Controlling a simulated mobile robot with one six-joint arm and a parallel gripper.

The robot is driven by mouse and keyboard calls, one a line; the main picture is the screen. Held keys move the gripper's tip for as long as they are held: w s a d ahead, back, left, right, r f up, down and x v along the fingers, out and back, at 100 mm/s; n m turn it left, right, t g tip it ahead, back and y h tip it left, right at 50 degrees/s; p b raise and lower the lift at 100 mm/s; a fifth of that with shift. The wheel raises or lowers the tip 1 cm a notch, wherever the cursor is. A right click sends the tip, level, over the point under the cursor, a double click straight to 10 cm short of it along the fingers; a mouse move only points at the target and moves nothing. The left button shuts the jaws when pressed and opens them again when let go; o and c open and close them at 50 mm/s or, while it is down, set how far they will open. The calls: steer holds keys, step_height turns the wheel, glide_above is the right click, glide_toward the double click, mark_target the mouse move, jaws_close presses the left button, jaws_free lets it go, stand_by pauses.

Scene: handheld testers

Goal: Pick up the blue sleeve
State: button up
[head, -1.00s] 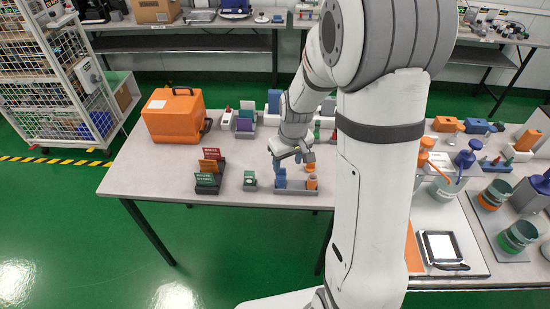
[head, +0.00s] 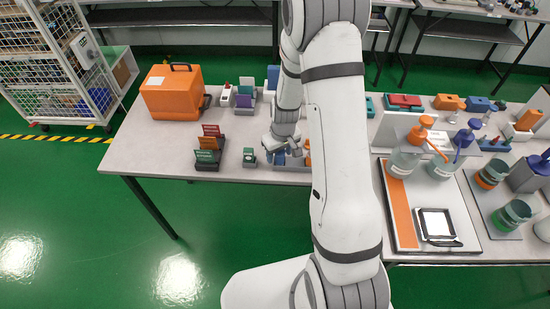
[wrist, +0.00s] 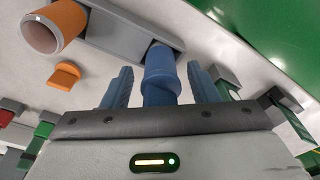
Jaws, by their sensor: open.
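The blue sleeve (wrist: 162,76) stands at one end of a grey holder (wrist: 115,38) in the wrist view. My gripper (wrist: 160,68) is open, with one blue-grey finger on each side of the sleeve and a visible gap to each. In the head view my gripper (head: 281,146) is low over the table at the holder, and my arm hides part of it. The sleeve is hard to tell from the fingers there.
A small orange piece (wrist: 64,76) lies beside the holder. A green-and-grey block (head: 249,157) and a card rack (head: 208,153) stand to the left. An orange case (head: 172,92) sits at the back left. The front left tabletop is clear.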

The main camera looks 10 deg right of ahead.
steer(key=shift+c, duration=0.4)
jaws_close()
